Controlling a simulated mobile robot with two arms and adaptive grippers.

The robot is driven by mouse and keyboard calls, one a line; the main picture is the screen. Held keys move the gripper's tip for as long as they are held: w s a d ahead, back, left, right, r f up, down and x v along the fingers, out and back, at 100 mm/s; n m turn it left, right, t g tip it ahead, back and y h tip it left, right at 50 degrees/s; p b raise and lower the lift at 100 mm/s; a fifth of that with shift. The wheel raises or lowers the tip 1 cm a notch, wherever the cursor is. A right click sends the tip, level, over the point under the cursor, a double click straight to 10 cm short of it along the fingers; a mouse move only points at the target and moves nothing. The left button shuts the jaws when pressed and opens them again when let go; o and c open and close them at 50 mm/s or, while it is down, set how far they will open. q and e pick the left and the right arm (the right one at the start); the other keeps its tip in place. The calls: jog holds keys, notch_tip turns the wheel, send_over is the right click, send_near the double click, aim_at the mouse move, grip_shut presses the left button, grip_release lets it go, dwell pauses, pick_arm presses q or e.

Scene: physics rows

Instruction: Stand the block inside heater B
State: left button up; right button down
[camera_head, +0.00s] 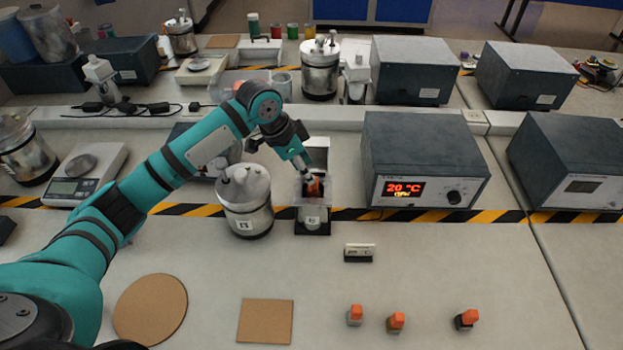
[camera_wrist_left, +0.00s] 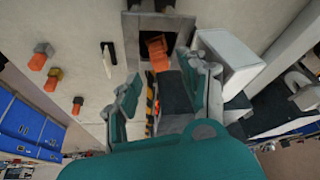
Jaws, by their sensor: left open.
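An orange block (camera_head: 314,187) is in the dark opening of a small, open-topped device (camera_head: 312,217) at the centre of the bench, presumably heater B; its front label is too small to read surely. In the left wrist view the block (camera_wrist_left: 157,52) looks tilted inside the dark square opening (camera_wrist_left: 131,45). My left gripper (camera_head: 301,166) points down at the opening from behind and left. In the wrist view its fingers (camera_wrist_left: 165,88) are spread, with the block beyond the tips and apparently apart from them. The block's lower part is hidden. My right gripper is not in view.
A metal canister (camera_head: 246,205) stands close left of the device. A grey box with a 20 °C display (camera_head: 425,165) is to the right. Three orange-topped blocks (camera_head: 355,314) (camera_head: 396,322) (camera_head: 466,319) stand in front. Cork mats (camera_head: 150,308) (camera_head: 265,320) lie front left.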

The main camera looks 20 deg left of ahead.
pick_arm(q)
jog(key=v, duration=0.6)
jog(key=shift+r+b, duration=0.25)
jog(key=shift+b, duration=0.1)
jog(key=shift+s+a+f, duration=0.1)
